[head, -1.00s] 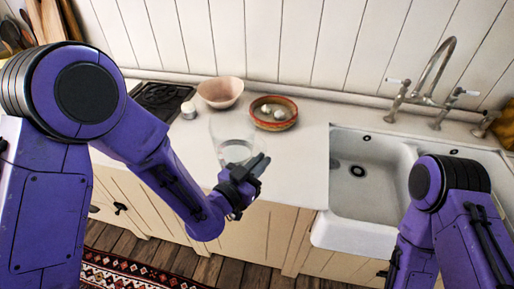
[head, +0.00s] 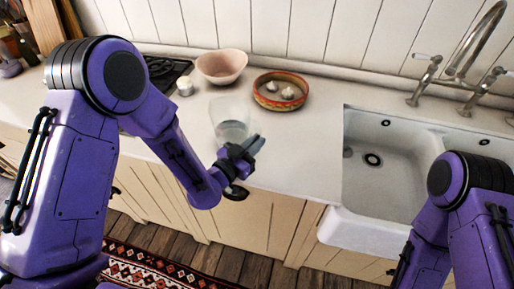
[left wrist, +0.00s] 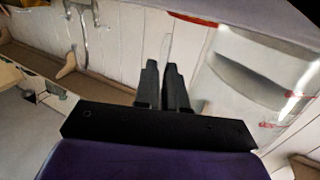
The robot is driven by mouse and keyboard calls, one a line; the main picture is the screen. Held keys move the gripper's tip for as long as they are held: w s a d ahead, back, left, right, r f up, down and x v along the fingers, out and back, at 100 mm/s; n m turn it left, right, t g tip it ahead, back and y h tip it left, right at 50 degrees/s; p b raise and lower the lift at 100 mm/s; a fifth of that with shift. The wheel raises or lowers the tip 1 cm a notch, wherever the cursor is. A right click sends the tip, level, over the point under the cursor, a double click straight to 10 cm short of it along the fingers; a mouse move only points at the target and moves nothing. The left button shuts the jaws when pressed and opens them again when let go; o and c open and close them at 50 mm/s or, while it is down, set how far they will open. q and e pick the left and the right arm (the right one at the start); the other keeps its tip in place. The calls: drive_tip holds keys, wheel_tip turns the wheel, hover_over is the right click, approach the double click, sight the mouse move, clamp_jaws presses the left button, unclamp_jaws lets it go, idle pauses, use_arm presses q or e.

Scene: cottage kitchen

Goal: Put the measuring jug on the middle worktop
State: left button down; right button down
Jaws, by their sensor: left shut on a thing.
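The clear measuring jug (head: 229,112) shows in the head view over the white worktop (head: 300,165), left of the sink. My left gripper (head: 250,148) is beside the jug, on its right side. In the left wrist view the jug (left wrist: 250,75) fills the right side, see-through with red marks. There the left gripper (left wrist: 165,85) has its fingers close together on a thin clear part, seemingly the handle. I cannot tell whether the jug's base touches the worktop. My right gripper is out of view; only the right arm shows.
Behind the jug stand a pink bowl (head: 221,66), an orange-rimmed dish (head: 280,90) holding pale items, and a small pale pot (head: 185,86). A dark hob (head: 165,72) is at the left, a white sink (head: 385,170) at the right. The worktop between jug and sink is clear.

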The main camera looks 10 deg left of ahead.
use_arm(q)
drive_tip(key=shift+s+d+r, duration=0.1)
drive_tip(key=shift+s+r, duration=0.1)
drive_tip(key=shift+s, duration=0.15)
drive_tip(key=shift+f, duration=0.15)
drive_tip(key=c, duration=1.2)
unclamp_jaws()
drive_tip(key=shift+w+f, duration=0.1)
drive_tip(key=shift+w, duration=0.05)
drive_tip(key=shift+r, duration=0.45)
drive_tip(key=b+v, duration=0.1)
drive_tip(key=v, duration=0.1)
drive_tip(key=b+v, duration=0.1)
drive_tip(key=v, duration=0.2)
drive_tip(key=f+b+v, duration=0.1)
drive_tip(key=b+v, duration=0.1)
drive_tip(key=v, duration=0.1)
drive_tip(key=shift+p+v, duration=2.1)
drive_tip(key=shift+p, duration=0.15)
